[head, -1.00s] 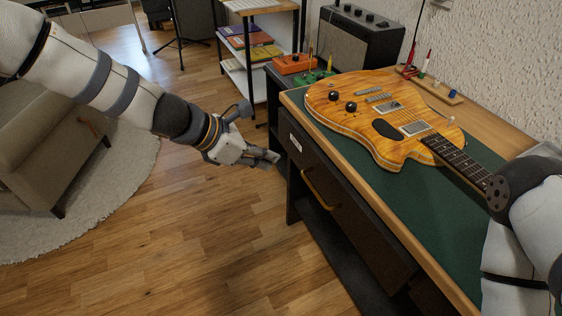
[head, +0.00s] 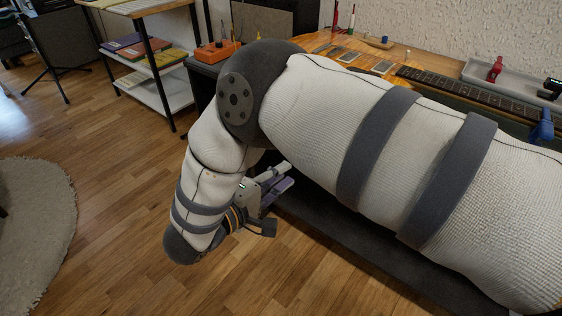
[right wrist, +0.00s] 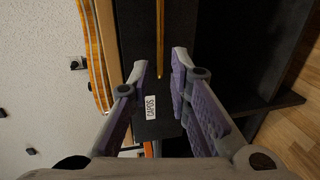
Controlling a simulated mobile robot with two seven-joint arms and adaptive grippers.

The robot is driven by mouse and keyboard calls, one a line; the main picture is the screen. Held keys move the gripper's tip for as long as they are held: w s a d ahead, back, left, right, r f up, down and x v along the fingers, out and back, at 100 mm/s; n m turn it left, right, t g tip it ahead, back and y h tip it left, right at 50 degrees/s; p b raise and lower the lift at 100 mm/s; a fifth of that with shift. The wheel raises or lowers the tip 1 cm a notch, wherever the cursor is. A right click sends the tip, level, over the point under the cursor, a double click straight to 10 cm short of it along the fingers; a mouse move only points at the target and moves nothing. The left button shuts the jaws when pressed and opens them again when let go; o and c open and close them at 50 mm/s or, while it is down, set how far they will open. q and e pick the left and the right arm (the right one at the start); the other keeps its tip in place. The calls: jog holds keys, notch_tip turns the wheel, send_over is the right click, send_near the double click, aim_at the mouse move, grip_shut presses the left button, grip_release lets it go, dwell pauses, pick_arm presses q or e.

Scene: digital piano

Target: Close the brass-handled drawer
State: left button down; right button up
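The drawer's dark front (right wrist: 140,25) shows in the right wrist view, with a white label reading CAPOS (right wrist: 151,107). The thin brass handle (right wrist: 160,35) runs down from the top edge, its near end in line with the gap between my right fingertips. My right gripper (right wrist: 160,62) is open, with purple-padded fingers apart; I cannot tell whether they are around the handle or short of it. In the head view my right gripper (head: 281,178) is low in front of the desk, and my arm hides the drawer and handle. My left gripper is out of view.
The wooden desk top (head: 310,42) carries a guitar (head: 450,88), mostly hidden by my arm, and a grey tray (head: 510,82). A shelf (head: 165,93) with books stands at back left. Wooden floor (head: 115,170) is clear left of my right gripper.

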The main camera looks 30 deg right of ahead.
jog(key=x, duration=1.2)
jog(key=shift+r, duration=0.1)
grip_shut()
